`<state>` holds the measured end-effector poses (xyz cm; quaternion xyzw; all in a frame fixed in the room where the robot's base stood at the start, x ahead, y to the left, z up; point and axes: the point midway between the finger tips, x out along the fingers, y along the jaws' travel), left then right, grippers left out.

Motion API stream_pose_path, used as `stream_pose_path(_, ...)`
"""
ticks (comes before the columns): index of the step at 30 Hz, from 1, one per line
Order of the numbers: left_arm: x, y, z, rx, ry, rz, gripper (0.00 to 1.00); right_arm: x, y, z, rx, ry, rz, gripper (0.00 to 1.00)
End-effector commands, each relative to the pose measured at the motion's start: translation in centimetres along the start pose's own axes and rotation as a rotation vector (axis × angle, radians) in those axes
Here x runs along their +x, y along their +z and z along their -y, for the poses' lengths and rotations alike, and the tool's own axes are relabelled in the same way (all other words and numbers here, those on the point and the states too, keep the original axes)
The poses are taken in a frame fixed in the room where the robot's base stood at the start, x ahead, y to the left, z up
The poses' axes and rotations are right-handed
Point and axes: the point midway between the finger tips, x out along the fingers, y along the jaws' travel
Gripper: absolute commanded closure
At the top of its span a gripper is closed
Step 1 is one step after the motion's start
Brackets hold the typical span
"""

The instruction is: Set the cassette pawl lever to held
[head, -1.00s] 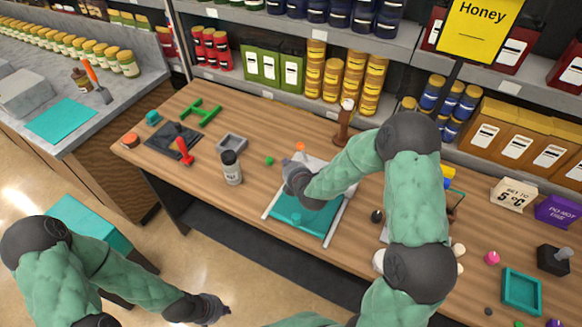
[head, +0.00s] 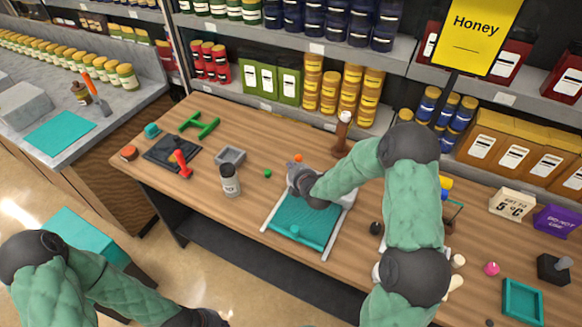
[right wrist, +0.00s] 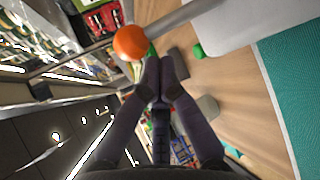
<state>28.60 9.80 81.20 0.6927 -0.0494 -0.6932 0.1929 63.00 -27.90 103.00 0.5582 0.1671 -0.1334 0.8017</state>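A teal cassette plate (head: 312,222) with pale side rails lies on the wooden table; its teal surface also shows in the right wrist view (right wrist: 290,75). An orange ball knob (head: 298,157) stands at its far end. In the right wrist view the orange knob (right wrist: 130,42) is on a grey rod, which looks like the lever. My right gripper (head: 292,166) is just beside the knob. Its fingers (right wrist: 160,65) are together and empty, with the knob beyond and left of the tips, apparently not touching. My left gripper (head: 215,318) is low at the picture's bottom edge, partly cut off.
A grey-white bottle (head: 229,180), a grey square tray (head: 230,156) and a small green ball (head: 267,173) lie left of the plate. A brown post (head: 342,134) stands behind. Shelves with jars line the back. A teal tray (head: 522,301) is at right.

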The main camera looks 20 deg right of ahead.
Motion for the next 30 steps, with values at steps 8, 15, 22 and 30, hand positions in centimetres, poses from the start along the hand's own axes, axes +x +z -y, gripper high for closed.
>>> stream_pose_path(8, 1.0, 0.0, 0.3, 0.000, 0.000, 0.000, 1.00, -0.1, 0.1, 0.2, 0.014, 0.020, 0.001, 1.00)
stream_pose_path(15, 1.7, -0.1, 0.6, 0.000, 0.000, 0.000, 1.00, -0.2, 0.2, 0.1, 0.034, 0.044, 0.001, 1.00)
stream_pose_path(22, 2.5, -0.1, 0.9, 0.000, 0.000, 0.000, 1.00, -0.4, 0.3, 0.1, 0.050, 0.066, 0.001, 1.00)
stream_pose_path(30, 3.6, -0.1, 1.3, 0.000, 0.000, 0.000, 1.00, -0.5, 0.5, 0.2, 0.073, 0.096, 0.001, 1.00)
